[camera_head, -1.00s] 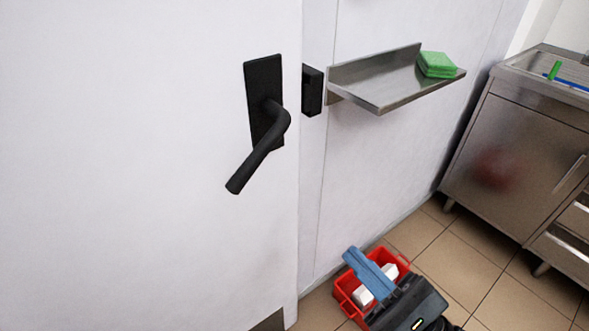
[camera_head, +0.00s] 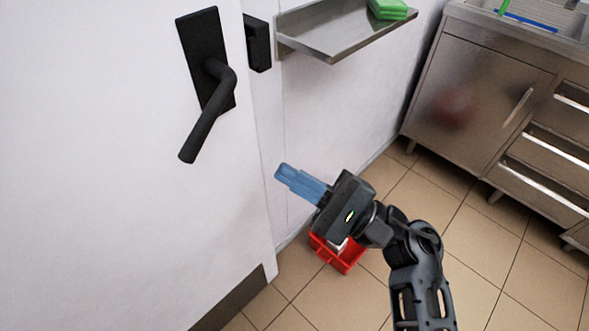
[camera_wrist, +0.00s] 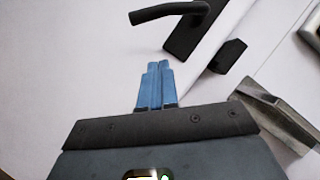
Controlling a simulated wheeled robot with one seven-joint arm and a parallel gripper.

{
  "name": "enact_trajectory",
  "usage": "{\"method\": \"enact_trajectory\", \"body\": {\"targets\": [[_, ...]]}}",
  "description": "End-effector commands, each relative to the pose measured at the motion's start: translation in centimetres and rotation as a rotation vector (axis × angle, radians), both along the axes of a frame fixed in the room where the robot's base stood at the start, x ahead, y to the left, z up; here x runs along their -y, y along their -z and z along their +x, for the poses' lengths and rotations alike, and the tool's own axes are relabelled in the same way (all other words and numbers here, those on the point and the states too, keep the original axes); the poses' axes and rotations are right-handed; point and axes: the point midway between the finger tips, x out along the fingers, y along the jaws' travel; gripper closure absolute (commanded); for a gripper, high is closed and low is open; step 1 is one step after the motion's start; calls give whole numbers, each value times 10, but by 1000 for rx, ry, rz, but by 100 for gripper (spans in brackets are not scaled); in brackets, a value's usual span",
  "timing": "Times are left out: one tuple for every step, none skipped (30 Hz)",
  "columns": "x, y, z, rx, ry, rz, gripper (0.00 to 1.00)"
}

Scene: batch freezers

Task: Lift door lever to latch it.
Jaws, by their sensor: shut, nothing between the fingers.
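The black door lever (camera_head: 207,121) sits on its black backplate (camera_head: 203,52) on the white door (camera_head: 95,150) in the head view. Its handle slants down to the left. The lever also shows at the top of the wrist view (camera_wrist: 168,11). My gripper (camera_head: 280,170), with blue fingers, is shut and empty. It is to the right of and lower than the lever in the head view, apart from it. In the wrist view the shut fingers (camera_wrist: 160,64) point up the picture toward the door, below the lever. A black latch block (camera_head: 258,43) sits on the frame right of the backplate.
A steel shelf (camera_head: 335,38) with green pads (camera_head: 388,9) juts from the wall right of the latch block. A red crate (camera_head: 338,256) stands on the tiled floor beneath my gripper. A steel sink cabinet (camera_head: 470,95) stands at the right. Floor between is clear.

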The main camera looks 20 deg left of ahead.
Motion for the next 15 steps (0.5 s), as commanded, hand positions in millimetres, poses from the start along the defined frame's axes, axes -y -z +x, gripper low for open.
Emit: {"method": "enact_trajectory", "body": {"targets": [[-11, -7, 0, 0, -4, 0, 100], [-16, -9, 0, 0, -4, 0, 100], [-24, -12, 0, 0, -3, 0, 100], [-30, -14, 0, 0, -4, 0, 100], [-35, -16, 1, 0, -4, 0, 100], [-43, -18, 1, -1, -4, -1, 100], [-49, -20, 1, 0, -4, -1, 100], [-54, -22, 1, 0, -4, -1, 100], [-61, -25, 2, 1, -3, -1, 100], [-66, -26, 2, 0, -2, -1, 100], [-69, -30, 0, -1, -3, -1, 100], [-71, -35, -4, -1, -2, 0, 100], [-73, -39, -6, 0, -2, 0, 100], [-75, -41, -8, -1, 0, 0, 100], [-78, -44, -11, 0, -2, 0, 100]]}}
